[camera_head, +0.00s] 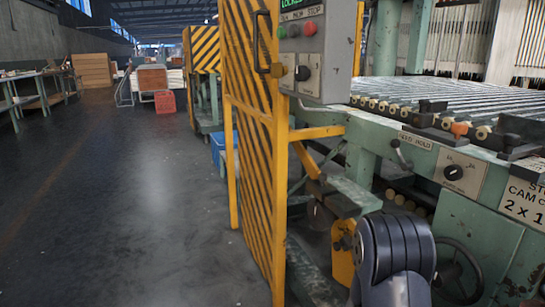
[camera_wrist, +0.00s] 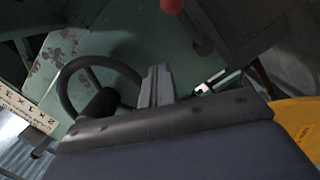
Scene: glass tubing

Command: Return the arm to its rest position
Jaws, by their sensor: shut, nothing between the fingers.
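My arm (camera_head: 395,255) shows in the head view as a dark grey, rounded link at the lower middle right, in front of the green machine (camera_head: 485,215). My gripper is hidden in that view. In the wrist view, the grey fingers of my gripper (camera_wrist: 157,85) are together with nothing between them. They point toward a green machine panel and stand beside a dark handwheel (camera_wrist: 66,76). I cannot tell how far the fingers are from the wheel.
A yellow-and-black striped gate (camera_head: 252,130) stands left of my arm, with a grey control box (camera_head: 318,52) on it. The handwheel (camera_head: 482,272) is close right of my arm. A roller bed (camera_head: 440,92) lies behind. The floor aisle (camera_head: 120,190) at left is clear.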

